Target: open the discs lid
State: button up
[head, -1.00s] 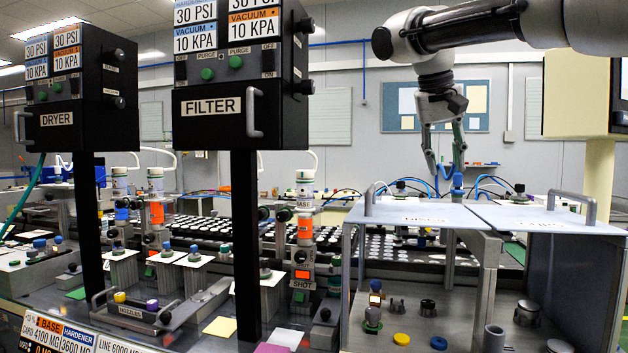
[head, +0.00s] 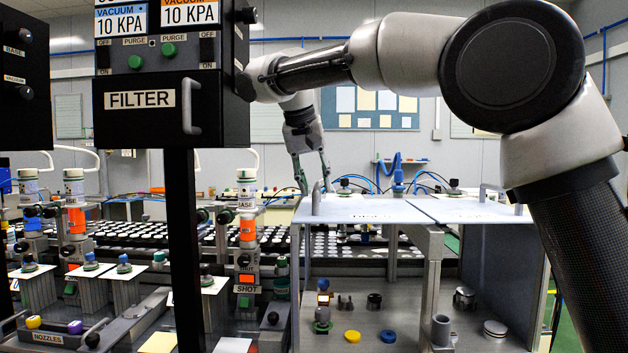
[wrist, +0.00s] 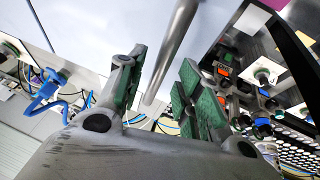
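The discs lid (head: 360,209) is a flat light-grey panel lying level on top of the left part of the cabinet. Its lettering is seen at a slant and hard to read. A grey bar handle (head: 317,201) stands at its left end. My gripper (head: 314,187) points down over this handle, with its green-padded fingers apart. In the wrist view, the handle bar (wrist: 172,50) shows beyond and between the open fingers (wrist: 163,85). I cannot tell whether either finger touches it.
A second lid (head: 465,210) with its own handle lies to the right. The black FILTER box (head: 158,105) stands on a post to the left.

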grip_shut()
jog(key=shift+r, duration=0.1)
